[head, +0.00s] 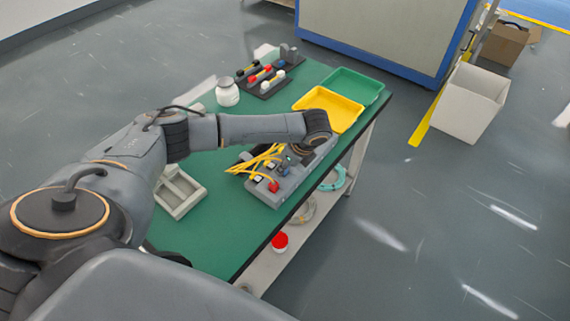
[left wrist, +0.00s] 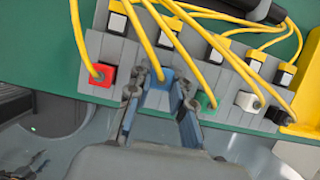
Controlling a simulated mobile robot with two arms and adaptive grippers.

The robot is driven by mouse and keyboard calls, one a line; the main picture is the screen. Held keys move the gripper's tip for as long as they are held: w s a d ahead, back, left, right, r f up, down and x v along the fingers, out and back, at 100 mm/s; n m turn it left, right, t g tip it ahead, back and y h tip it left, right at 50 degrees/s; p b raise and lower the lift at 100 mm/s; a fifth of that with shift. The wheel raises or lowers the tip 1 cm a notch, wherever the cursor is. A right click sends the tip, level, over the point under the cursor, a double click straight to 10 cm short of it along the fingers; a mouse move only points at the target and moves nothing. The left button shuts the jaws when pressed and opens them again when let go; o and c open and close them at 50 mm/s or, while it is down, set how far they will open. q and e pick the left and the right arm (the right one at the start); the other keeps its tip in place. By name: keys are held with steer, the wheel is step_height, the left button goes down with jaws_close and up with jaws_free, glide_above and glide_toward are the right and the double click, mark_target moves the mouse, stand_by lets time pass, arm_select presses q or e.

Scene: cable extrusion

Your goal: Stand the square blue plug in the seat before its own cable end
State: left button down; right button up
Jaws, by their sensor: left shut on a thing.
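The square blue plug (left wrist: 158,90) is between the two fingers of my left gripper (left wrist: 160,100), which is shut on it. In the left wrist view it is in line with the row of other plugs along the near side of the grey block (left wrist: 130,52). Whether its underside rests in a seat is hidden. A yellow cable passes just behind it, and a black-and-white cable end (left wrist: 168,32) stands farther back. In the head view my left gripper (head: 295,156) is over the grey block (head: 262,193), mostly hidden below the wrist. My right gripper is not in view.
A red plug (left wrist: 103,75) stands left of the blue one; a green plug (left wrist: 205,100) and a white plug (left wrist: 247,101) stand to its right. Yellow cables arch closely overhead. A yellow tray (head: 328,107) and green tray (head: 358,84) lie beyond the block. The table edge is close.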

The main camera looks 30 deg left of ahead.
arm_select(q)
steer(key=shift+f, duration=0.3)
steer(key=shift+s+d+f, duration=0.1)
steer(key=shift+s+f, duration=0.25)
steer(key=c, duration=1.3)
jaws_free()
steer(key=shift+o, duration=0.9)
steer(key=shift+f, duration=0.1)
steer(key=shift+w+f, duration=0.1)
steer(key=shift+d+r, duration=0.1)
steer(key=shift+r, duration=0.15)
steer(key=v, duration=1.2)
steer(key=shift+w+a, duration=0.15)
steer(key=shift+a, duration=0.1)
